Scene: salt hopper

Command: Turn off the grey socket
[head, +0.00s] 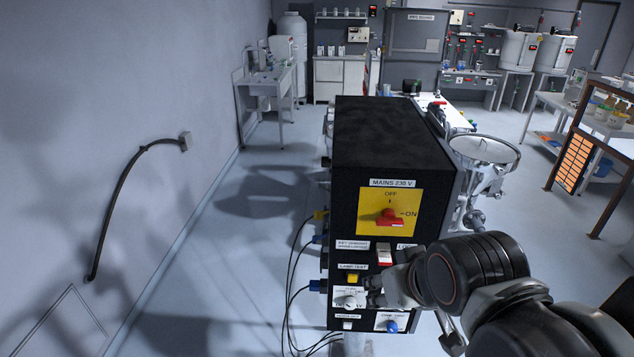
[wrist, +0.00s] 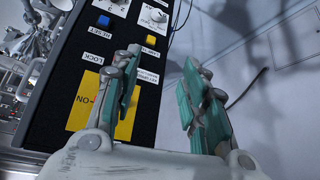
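A small grey box (head: 186,141) sits on the left wall with a thick black cable running down from it. I cannot tell if it is the grey socket; no switch on it can be made out. Plugs in yellow and blue (head: 318,285) sit on the left side of the black control cabinet (head: 392,140). On its front, the red rotary handle (head: 390,217) on a yellow plate points toward ON. My gripper (head: 378,287) is at the cabinet's lower front. In the wrist view, my gripper (wrist: 160,75) has its teal-padded fingers apart with nothing between them.
The front also carries a red-and-white switch (head: 384,254), a yellow button (head: 352,279), a white selector knob (head: 350,302) and a blue button (head: 391,327). Dark cables hang at the cabinet's left. The floor (head: 230,240) between cabinet and wall is clear.

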